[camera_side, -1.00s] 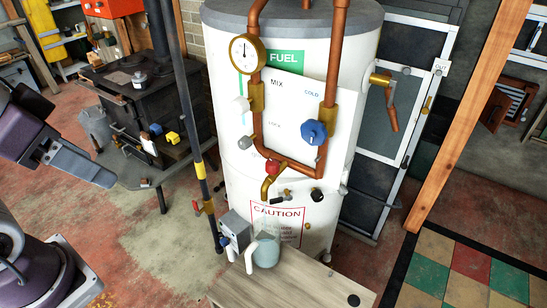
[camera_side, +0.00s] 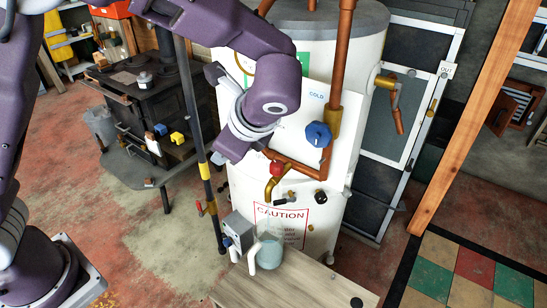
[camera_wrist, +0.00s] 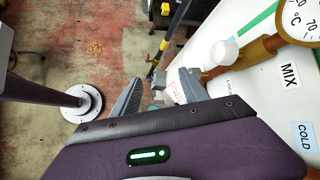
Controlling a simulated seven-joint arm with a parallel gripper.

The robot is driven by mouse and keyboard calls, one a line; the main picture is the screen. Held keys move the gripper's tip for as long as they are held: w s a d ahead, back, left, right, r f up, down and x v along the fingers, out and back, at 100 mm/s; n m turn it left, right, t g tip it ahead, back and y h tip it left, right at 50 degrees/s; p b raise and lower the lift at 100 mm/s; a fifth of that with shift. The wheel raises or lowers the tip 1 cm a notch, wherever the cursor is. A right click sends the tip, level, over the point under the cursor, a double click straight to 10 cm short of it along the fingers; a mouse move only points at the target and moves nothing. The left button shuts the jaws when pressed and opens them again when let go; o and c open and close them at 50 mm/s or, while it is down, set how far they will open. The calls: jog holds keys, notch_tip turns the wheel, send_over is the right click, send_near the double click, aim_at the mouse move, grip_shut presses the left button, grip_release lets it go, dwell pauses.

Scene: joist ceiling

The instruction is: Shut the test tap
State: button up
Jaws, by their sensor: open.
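The white tank carries several valves, and I cannot tell for sure which is the test tap. A brass spout (camera_side: 273,184) with a red knob (camera_side: 277,168) sits at the tank's lower middle, just below my wrist. Beneath it are a small lever valve (camera_side: 281,197) and a black knob (camera_side: 321,198). A glass jug (camera_side: 269,252) stands below the spout. My gripper (camera_wrist: 160,90) is open, its fingers apart in the wrist view. The CAUTION sign shows partly beyond them. In the side view the fingers are hidden by my wrist.
A blue COLD knob (camera_side: 318,134) and copper pipes (camera_side: 333,110) stand out at right. A white knob (camera_wrist: 223,51) and the gauge (camera_wrist: 301,20) show in the wrist view. A dark pole (camera_side: 200,130) rises left of the tank. The wooden bench (camera_side: 320,285) is mostly clear.

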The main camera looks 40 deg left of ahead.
aim_at(274, 161)
jog(key=w+d+f+m+t+y, duration=0.1)
jog(key=w+d+f+m+t, duration=0.1)
jog(key=f+m, duration=0.1)
jog(key=w+d+f+m+t+y, duration=0.2)
jog(key=d+f+m, duration=0.1)
jog(key=f, duration=0.1)
jog(key=w+d+f+m+t+y, duration=0.2)
jog(key=f+m, duration=0.1)
jog(key=shift+w+d+f+t, duration=0.3)
jog(key=shift+f, duration=0.1)
jog(key=shift+w+m+t+y, duration=0.2)
jog(key=shift+m+t+y, duration=0.3)
jog(key=shift+t, duration=0.1)
jog(key=shift+w+a+t, duration=0.15)
jog(key=shift+w+t, duration=0.1)
jog(key=shift+t, duration=0.05)
jog(key=x, duration=0.6)
jog(key=shift+w+a+r, duration=0.15)
jog(key=shift+w+a, duration=0.1)
jog(key=shift+a, duration=0.1)
grip_shut()
